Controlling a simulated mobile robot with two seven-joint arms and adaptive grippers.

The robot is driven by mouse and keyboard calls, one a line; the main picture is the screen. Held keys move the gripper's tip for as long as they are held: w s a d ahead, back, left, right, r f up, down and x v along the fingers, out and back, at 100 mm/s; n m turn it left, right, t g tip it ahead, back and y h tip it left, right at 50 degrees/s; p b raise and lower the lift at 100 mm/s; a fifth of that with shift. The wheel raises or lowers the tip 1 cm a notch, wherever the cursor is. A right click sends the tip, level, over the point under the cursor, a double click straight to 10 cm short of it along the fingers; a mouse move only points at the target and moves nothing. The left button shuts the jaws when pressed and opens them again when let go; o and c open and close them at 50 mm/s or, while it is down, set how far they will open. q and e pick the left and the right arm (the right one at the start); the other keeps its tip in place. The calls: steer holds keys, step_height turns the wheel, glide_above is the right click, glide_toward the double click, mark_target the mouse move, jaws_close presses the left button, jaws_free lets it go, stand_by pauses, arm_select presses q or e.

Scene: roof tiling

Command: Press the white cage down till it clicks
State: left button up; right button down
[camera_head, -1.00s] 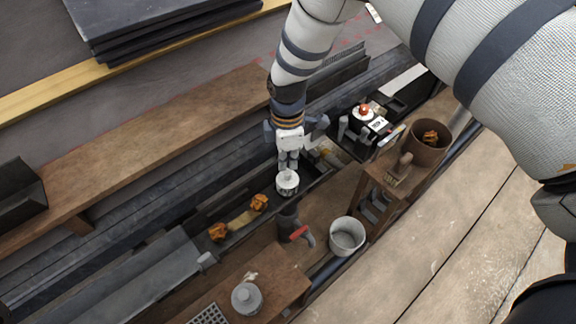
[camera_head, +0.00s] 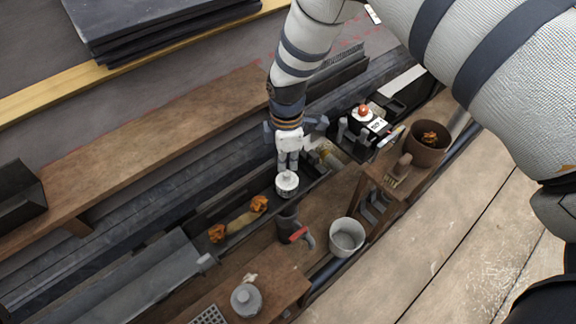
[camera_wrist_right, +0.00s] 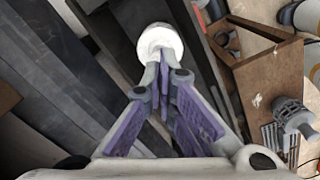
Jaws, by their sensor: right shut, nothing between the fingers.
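The white cage (camera_head: 287,184) is a short white round piece standing in the dark gutter, with a darker band low on its side. It also shows in the right wrist view (camera_wrist_right: 159,38), round and white, just past the fingertips. My right gripper (camera_head: 288,166) points down at it, its fingers shut with nothing between them. The fingertips (camera_wrist_right: 160,66) look to be at or touching the cage's top; the exact contact is hard to tell. The cage's lower part and seat are hidden. My left gripper is not in view.
Orange-brown leaf clumps (camera_head: 259,203) lie in the gutter left of the cage. A grey bucket (camera_head: 346,238), a dark tool with a red part (camera_head: 298,234), a brown pot (camera_head: 428,146) and a wooden stand (camera_head: 386,183) are nearby on the right.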

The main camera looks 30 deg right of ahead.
arm_select(q)
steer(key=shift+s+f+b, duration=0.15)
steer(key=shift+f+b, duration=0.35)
steer(key=shift+b, duration=0.1)
arm_select(e)
steer(key=shift+f, duration=1.05)
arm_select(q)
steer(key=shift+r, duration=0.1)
arm_select(e)
steer(key=shift+r, duration=0.1)
stand_by(0.4)
arm_select(q)
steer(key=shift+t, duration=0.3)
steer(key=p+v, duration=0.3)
steer(key=p, duration=0.1)
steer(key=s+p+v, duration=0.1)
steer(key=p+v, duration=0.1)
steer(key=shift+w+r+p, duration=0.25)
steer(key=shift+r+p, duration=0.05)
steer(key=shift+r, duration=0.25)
arm_select(e)
step_height(320, 180, up, 9)
